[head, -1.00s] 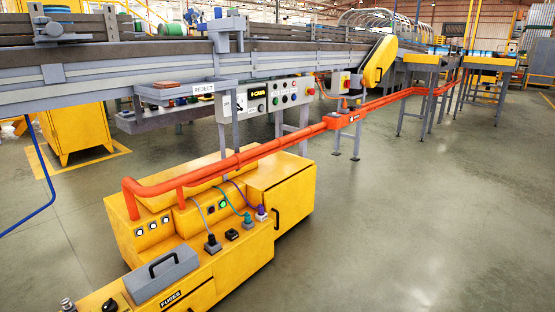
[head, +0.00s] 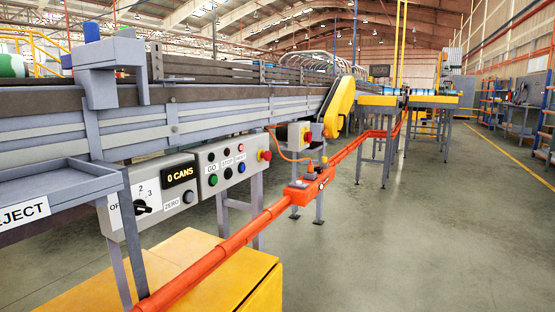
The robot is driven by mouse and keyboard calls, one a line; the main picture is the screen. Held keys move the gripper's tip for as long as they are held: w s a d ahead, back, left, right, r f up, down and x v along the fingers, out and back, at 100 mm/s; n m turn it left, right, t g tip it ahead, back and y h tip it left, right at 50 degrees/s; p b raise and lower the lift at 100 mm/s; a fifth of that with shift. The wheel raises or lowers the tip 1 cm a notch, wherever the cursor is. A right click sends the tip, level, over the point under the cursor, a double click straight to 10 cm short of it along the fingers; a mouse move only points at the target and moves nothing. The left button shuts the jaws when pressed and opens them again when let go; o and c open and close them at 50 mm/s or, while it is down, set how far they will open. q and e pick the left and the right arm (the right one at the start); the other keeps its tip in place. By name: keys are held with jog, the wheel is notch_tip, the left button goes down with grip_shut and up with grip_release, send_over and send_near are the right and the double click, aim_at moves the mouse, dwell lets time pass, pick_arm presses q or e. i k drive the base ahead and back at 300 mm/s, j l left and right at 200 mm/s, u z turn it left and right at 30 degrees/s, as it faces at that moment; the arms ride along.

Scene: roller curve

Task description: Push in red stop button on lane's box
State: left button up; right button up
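The grey control box (head: 232,163) hangs under the lane's near side, left of centre. Its face carries labels reading GO, STOP and a third too small to read. Below them are a green button (head: 213,180), a red button (head: 228,172) under STOP, and a blue button (head: 242,167). Small lamps sit above the labels. A red mushroom button (head: 266,155) on a yellow collar sticks out of the box's right end. Neither of my grippers is in view.
A box (head: 150,195) with a dial and a 0 CANS display adjoins on the left. An orange pipe rail (head: 240,237) runs in front, above a yellow cabinet (head: 200,275). A grey REJECT tray (head: 60,185) juts out at left. The floor (head: 400,240) at right is clear.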

aim_at(266, 155)
jog(key=i+l+z, duration=0.15)
jog(key=i+l, duration=1.7)
